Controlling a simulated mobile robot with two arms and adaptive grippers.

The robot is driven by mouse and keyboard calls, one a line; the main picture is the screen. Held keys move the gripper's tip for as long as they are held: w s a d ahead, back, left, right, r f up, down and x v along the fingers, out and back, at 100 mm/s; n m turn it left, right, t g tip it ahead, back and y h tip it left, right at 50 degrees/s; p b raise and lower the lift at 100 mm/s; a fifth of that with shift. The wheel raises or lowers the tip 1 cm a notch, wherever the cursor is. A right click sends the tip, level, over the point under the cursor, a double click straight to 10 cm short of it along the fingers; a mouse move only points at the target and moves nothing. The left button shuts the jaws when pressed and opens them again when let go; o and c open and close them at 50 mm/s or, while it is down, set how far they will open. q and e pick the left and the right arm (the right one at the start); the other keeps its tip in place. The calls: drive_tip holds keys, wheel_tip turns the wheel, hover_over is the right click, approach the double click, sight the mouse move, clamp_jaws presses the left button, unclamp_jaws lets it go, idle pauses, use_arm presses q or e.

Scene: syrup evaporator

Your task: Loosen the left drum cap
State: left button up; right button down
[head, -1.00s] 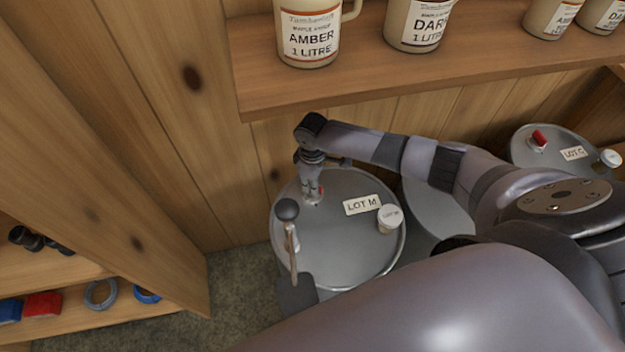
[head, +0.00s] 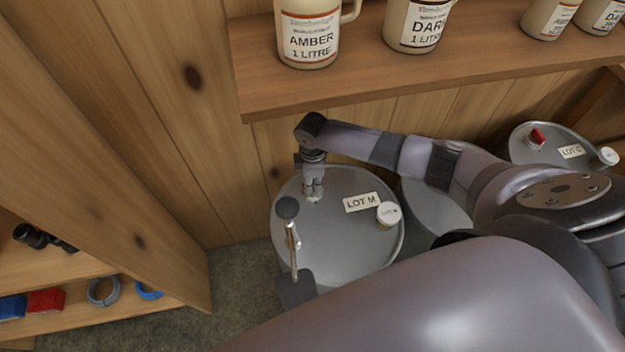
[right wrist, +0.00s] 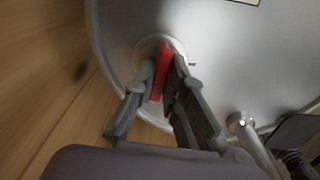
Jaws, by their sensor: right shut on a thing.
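The left drum (head: 340,245) is a grey metal drum with a "LOT M" label on its top. Its red cap shows in the right wrist view (right wrist: 159,72), seated in a pale ring on the drum top near the rim. My right gripper (right wrist: 163,80) points down at the cap, with one finger on each side of it, and is shut on it. In the head view my right gripper (head: 314,194) stands over the back left of the drum top and hides the cap. My left gripper is not in view.
A shelf (head: 400,80) with syrup jugs overhangs behind. Another drum (head: 550,155) with a red cap stands at right. A wooden wall is close on the left.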

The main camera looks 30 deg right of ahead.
sight(313, 183)
idle(0.3)
drive_tip(key=c, duration=1.6)
unclamp_jaws()
drive_tip(key=shift+c, duration=0.2)
wheel_tip(313, 183, up, 12)
